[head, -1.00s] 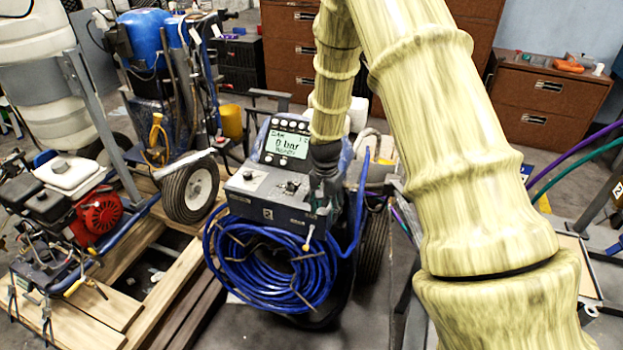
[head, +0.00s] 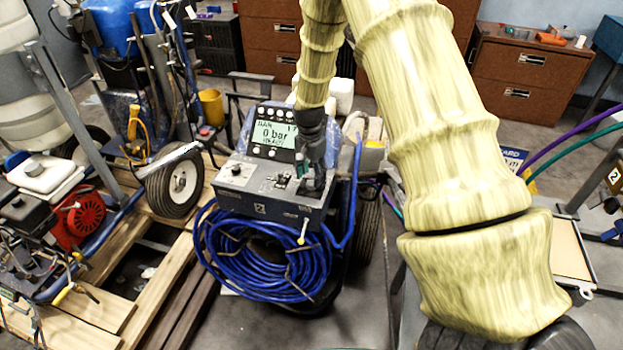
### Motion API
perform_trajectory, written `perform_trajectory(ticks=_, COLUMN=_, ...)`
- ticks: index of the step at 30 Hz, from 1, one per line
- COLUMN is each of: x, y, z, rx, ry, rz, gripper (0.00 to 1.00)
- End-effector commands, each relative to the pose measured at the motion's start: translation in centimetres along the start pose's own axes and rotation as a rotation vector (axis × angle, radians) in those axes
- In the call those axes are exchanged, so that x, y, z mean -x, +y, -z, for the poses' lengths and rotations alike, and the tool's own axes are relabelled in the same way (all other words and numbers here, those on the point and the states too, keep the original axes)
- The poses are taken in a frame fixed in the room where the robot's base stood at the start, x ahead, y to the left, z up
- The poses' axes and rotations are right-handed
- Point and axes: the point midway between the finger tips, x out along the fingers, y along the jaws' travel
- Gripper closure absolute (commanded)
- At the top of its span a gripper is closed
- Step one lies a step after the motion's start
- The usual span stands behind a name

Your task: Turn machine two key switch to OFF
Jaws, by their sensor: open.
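Machine two (head: 232,197) is a dark grey control box with a "2" label on its front, standing on a wheeled cart. Its display (head: 270,133) reads 0 bar. A round knob (head: 236,170) sits at the left of its top panel, and small switch parts (head: 280,181) sit near the middle. I cannot tell for sure which part is the key switch. My gripper (head: 305,185) is dark and points down over the right part of the top panel, close beside the small switch parts. It looks empty; its fingertips are small, and contact cannot be told.
A coiled blue hose (head: 262,262) hangs on the cart's front. A pump with a red engine (head: 80,215) stands on wooden planks at left. A wheel (head: 175,188) is just left of the machine. Brown drawers (head: 525,85) stand behind; grey floor lies in front.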

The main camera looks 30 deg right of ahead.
Motion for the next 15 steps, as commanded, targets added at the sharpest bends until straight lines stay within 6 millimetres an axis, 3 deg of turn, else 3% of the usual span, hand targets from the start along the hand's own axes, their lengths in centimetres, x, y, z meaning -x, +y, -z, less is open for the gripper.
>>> perform_trajectory(ticks=6, x=-2.2, y=0.1, z=0.0, rx=-0.002, ry=-0.001, rz=-0.001, gripper=0.49)
perform_trajectory(ticks=15, x=-3.1, y=0.1, z=0.1, rx=-0.001, ry=0.000, rz=0.000, gripper=0.49)
